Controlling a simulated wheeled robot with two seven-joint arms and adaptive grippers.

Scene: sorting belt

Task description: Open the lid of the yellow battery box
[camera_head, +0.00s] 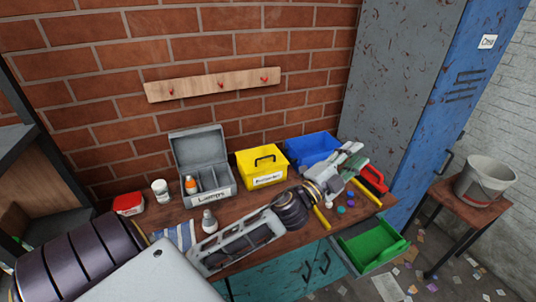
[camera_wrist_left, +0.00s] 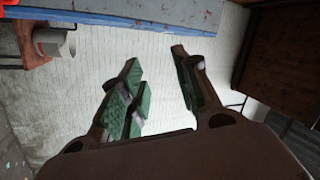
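The yellow battery box (camera_head: 263,168) stands on the workbench against the brick wall. Its lid is down, with a black handle on top and a white label on the front. My left gripper (camera_head: 346,165) is to the right of the box, apart from it, in front of the blue bin. In the left wrist view the left gripper (camera_wrist_left: 160,95) has its green-padded fingers spread, with nothing between them. My right gripper is not in view.
A grey box with a raised lid (camera_head: 204,172) stands left of the yellow box, and a blue bin (camera_head: 312,147) right of it. A small bottle (camera_head: 209,221) stands in front. A green tray (camera_head: 374,246) sits lower right. A bucket (camera_head: 485,181) stands on a stool.

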